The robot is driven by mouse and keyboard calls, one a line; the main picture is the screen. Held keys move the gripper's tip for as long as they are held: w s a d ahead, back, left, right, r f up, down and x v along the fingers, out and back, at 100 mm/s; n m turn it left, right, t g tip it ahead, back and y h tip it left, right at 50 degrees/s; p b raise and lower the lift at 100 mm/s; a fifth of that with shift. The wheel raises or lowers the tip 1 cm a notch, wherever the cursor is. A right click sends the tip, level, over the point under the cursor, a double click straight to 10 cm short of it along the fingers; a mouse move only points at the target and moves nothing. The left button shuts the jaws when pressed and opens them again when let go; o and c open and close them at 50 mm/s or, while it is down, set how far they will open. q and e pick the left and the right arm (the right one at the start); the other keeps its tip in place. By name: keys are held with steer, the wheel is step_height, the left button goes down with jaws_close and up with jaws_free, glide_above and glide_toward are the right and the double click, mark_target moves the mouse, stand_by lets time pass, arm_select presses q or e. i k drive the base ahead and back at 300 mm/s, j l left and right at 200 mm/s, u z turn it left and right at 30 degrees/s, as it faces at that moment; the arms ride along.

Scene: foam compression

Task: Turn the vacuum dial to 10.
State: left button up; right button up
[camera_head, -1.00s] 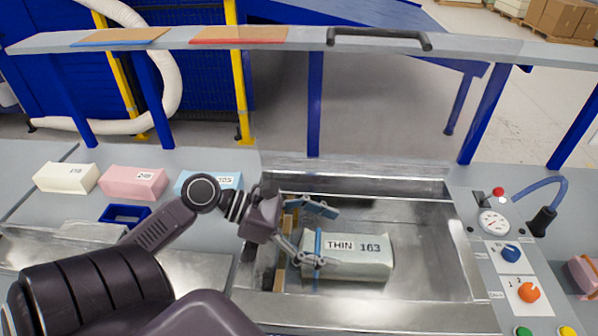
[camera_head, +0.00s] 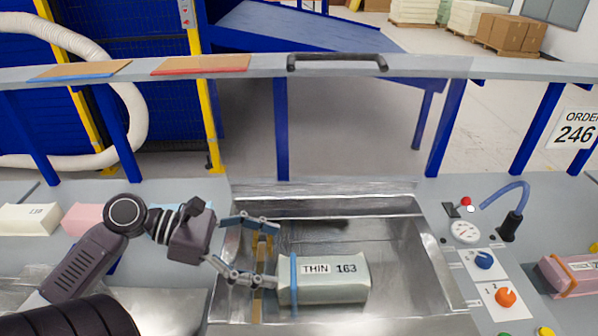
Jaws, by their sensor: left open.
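A blue knob (camera_head: 484,260) and an orange knob (camera_head: 505,297) sit on white plates on the panel at the right; their fine markings are too small to read, so I cannot tell which is the vacuum dial. A round white gauge (camera_head: 466,231) is above them. My left gripper (camera_head: 268,252) is open and empty over the metal tray, far left of the knobs. Its lower fingertip is close to the left end of the pale block marked THIN 163 (camera_head: 335,285); I cannot tell if they touch. My right gripper is not in view.
The block has a blue strap (camera_head: 294,283) and lies in the metal tray (camera_head: 395,205). A red-topped switch (camera_head: 466,202) and a blue hose (camera_head: 508,188) stand behind the gauge. A pink block (camera_head: 565,275) lies at the right. A bar with a black handle (camera_head: 338,62) spans the back.

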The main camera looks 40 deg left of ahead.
mark_target(483, 260)
steer(key=k+l, duration=1.2)
steer(key=l, duration=0.2)
